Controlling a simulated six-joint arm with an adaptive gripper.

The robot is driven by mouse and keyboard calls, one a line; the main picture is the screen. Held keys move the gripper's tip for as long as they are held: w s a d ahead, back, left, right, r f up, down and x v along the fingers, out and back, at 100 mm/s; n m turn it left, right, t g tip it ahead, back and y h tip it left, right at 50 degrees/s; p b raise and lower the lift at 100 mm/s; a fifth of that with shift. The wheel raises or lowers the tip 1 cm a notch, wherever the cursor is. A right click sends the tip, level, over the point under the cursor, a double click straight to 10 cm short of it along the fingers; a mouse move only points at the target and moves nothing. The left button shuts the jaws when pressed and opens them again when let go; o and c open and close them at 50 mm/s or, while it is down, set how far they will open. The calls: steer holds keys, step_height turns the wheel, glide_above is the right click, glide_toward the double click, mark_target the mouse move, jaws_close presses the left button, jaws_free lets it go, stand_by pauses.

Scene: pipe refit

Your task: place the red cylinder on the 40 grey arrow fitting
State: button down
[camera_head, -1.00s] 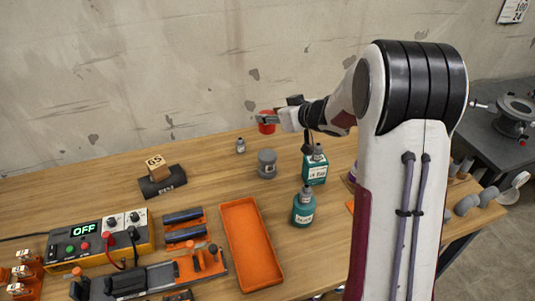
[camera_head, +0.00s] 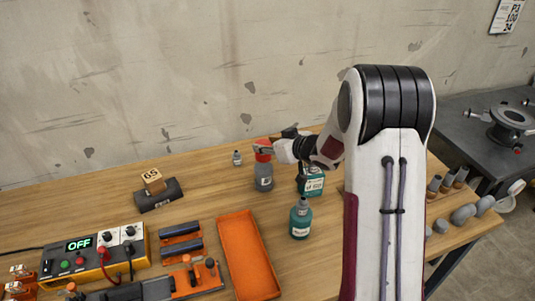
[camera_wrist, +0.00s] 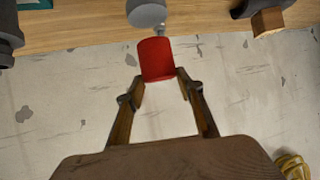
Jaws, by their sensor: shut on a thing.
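The red cylinder (camera_head: 262,146) is held between the two fingers of my gripper (camera_head: 270,148). The wrist view shows the red cylinder (camera_wrist: 157,58) pinched near its end by both fingertips (camera_wrist: 160,78). A grey round fitting (camera_head: 264,180) stands upright on the bench, just under the red cylinder in the head view. The grey fitting also shows at the top of the wrist view (camera_wrist: 146,14), close beyond the cylinder. I cannot tell whether the two touch. The arrow and number on the fitting are not readable.
A green square bottle (camera_head: 311,182) and a round teal bottle (camera_head: 300,220) stand right of the fitting. A small grey bottle (camera_head: 237,158) is behind it. A wooden block (camera_head: 153,181) sits on a dark stand (camera_head: 160,196) at left. An orange tray (camera_head: 247,255) lies in front.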

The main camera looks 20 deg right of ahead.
mark_target(268, 161)
steer(key=shift+f, duration=1.75)
steer(key=shift+f, duration=0.15)
steer(key=c, duration=1.3)
jaws_free()
steer(key=shift+f, duration=0.1)
steer(key=shift+v, duration=6.15)
